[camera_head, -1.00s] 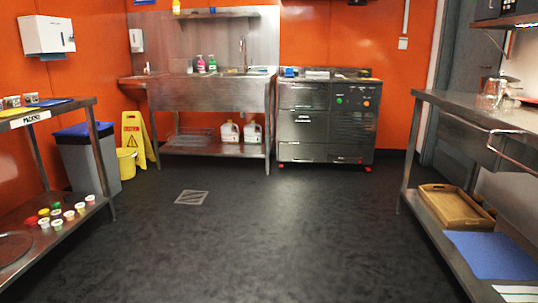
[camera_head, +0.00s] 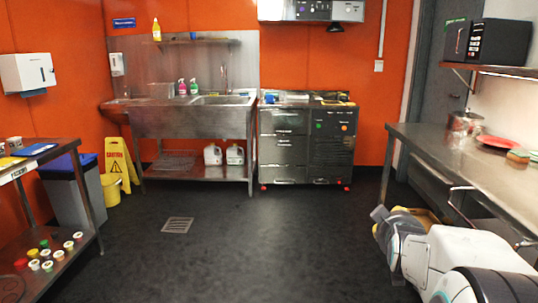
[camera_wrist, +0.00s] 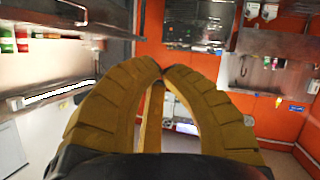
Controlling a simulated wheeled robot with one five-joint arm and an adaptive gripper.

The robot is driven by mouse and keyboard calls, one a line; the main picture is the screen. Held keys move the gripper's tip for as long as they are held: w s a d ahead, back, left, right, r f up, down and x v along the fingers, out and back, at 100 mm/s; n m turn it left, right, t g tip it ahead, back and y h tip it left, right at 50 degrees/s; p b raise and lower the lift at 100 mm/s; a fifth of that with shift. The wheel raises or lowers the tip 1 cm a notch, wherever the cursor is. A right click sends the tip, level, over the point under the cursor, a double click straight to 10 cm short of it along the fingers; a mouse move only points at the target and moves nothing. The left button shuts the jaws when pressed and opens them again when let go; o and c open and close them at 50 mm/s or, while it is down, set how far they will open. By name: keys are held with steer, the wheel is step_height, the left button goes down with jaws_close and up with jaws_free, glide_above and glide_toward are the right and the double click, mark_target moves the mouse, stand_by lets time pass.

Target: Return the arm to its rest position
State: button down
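My arm (camera_head: 445,252) shows at the lower right of the head view, folded low beside the right-hand counter. My gripper (camera_wrist: 162,71) shows clearly in the wrist view. Its two yellow-brown ribbed fingers curve inward and meet at the tips, with nothing seen held between them. I cannot clearly make out the fingers in the head view. The wrist view looks toward the orange back wall and appears upside down, with the sink at upper right.
The steel counter (camera_head: 450,160) on the right is close to my arm and carries a pot (camera_head: 465,122) and red plate (camera_head: 497,142). A shelf table (camera_head: 50,152) stands left. A sink (camera_head: 190,121) and steel unit (camera_head: 305,142) stand at the back. The middle floor is clear.

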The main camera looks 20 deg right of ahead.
steer(key=s+a+r+g+y+p, duration=0.25)
steer(key=a+p, duration=0.25)
steer(key=a, duration=0.5)
steer(key=s+a+r+n+g+y+p, duration=0.1)
steer(key=s+a+r+g+y+p, duration=0.1)
steer(key=s+a+p, duration=0.3)
steer(key=s+a+r+n+g+y+p, duration=0.1)
steer(key=s+a+r+g+y+p, duration=0.1)
steer(key=s+a+p, duration=0.4)
steer(key=s+a+g+y, duration=0.1)
steer(key=s+a, duration=0.3)
steer(key=s, duration=0.4)
steer(key=shift+a+r, duration=0.35)
steer(key=shift+g, duration=0.25)
